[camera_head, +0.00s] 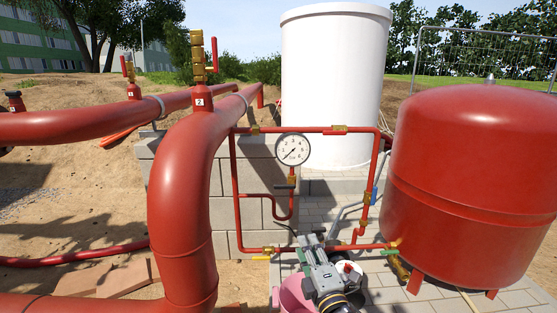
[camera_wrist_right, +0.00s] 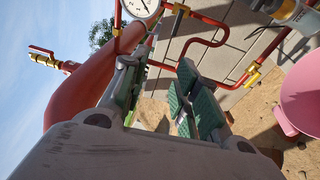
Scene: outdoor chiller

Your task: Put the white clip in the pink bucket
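The pink bucket (camera_head: 291,296) stands on the ground at the bottom centre of the head view, partly hidden behind my right gripper (camera_head: 311,243). In the right wrist view the bucket (camera_wrist_right: 302,98) is at the right edge, beside the gripper. My right gripper (camera_wrist_right: 157,78) shows its two fingers with green pads apart, with a gap between them and nothing clearly held. I cannot make out the white clip in either view. My left gripper is not in view.
A pressure gauge (camera_head: 292,150) sits on thin red pipes just beyond my right gripper. A large red pipe (camera_head: 179,200) stands left, a red tank (camera_head: 470,180) right. A white tank (camera_head: 335,85) and block wall (camera_head: 260,214) are behind. Sandy ground is open at left.

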